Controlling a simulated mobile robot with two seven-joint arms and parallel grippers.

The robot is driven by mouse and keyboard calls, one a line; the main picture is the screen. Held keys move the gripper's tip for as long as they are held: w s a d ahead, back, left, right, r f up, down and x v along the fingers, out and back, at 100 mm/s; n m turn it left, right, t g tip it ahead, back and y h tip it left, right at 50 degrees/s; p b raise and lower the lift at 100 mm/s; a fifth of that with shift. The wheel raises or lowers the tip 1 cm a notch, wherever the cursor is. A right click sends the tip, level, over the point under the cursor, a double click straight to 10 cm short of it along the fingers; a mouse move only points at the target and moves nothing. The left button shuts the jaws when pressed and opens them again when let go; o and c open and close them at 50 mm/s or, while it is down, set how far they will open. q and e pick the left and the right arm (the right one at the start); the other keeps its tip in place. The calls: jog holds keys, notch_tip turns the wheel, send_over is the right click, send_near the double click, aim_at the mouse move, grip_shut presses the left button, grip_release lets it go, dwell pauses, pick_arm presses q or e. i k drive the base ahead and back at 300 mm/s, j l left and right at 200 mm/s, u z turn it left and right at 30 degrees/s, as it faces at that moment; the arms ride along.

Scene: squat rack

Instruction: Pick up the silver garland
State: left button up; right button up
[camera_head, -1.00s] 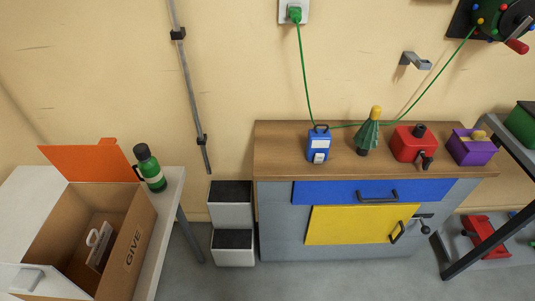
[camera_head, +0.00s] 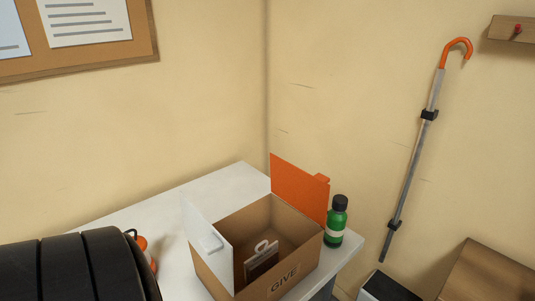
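I do not see a silver garland in the head view. An open cardboard box (camera_head: 228,277) marked GIVE stands on the white table. It has a white flap on its left and an orange flap (camera_head: 300,190) at its back. A small package with a white hook-shaped top (camera_head: 262,262) is inside it; part of the box's inside is hidden by its walls. Neither of my grippers is in view.
A green bottle (camera_head: 336,225) stands right of the box. An orange and white object (camera_head: 146,250) sits on the white table (camera_head: 160,220), partly hidden by a large black ribbed shape at lower left. An orange-handled cane (camera_head: 411,150) hangs on the wall. The table's back is clear.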

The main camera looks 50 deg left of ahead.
aim_at(264, 260)
jog(key=u, duration=0.4)
jog(key=k+u, duration=0.1)
jog(key=u, duration=0.25)
jog(key=j+u, duration=0.1)
jog(key=u, duration=0.3)
jog(key=k+j+u, duration=0.1)
jog(key=u, duration=0.3)
